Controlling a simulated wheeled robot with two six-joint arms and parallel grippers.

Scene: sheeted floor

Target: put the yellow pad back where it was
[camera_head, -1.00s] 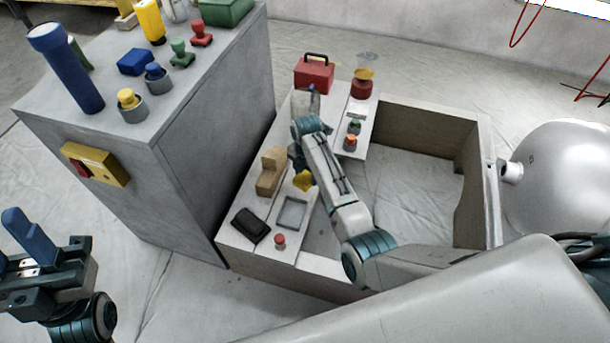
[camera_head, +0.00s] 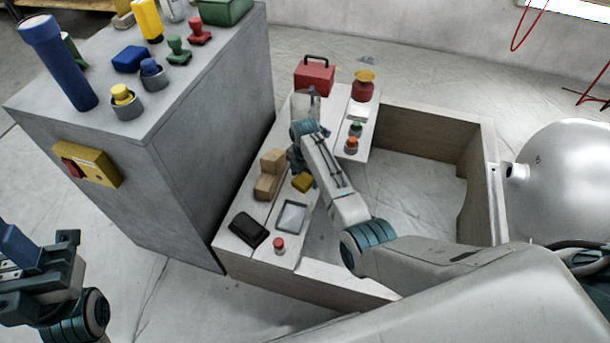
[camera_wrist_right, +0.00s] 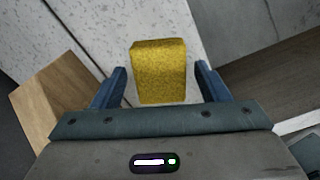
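The yellow pad (camera_head: 302,182) is a small block on the light-coloured ledge, just behind a grey tray (camera_head: 280,222). In the right wrist view the yellow pad (camera_wrist_right: 160,70) stands between and just ahead of my right gripper's two blue fingers. My right gripper (camera_wrist_right: 163,85) is open, with a gap on each side of the pad. In the head view my right gripper (camera_head: 299,168) points down beside the pad, its fingertips mostly hidden. My left gripper (camera_head: 18,250) is at the left edge, partly cut off, away from the ledge.
Wooden blocks (camera_head: 268,187) stand close left of the pad. A black case (camera_head: 249,229) and a red button (camera_head: 279,244) are in front. A red toolbox (camera_head: 314,76) stands behind. A tall grey cabinet (camera_head: 190,150) rises on the left. The frame's middle is open floor.

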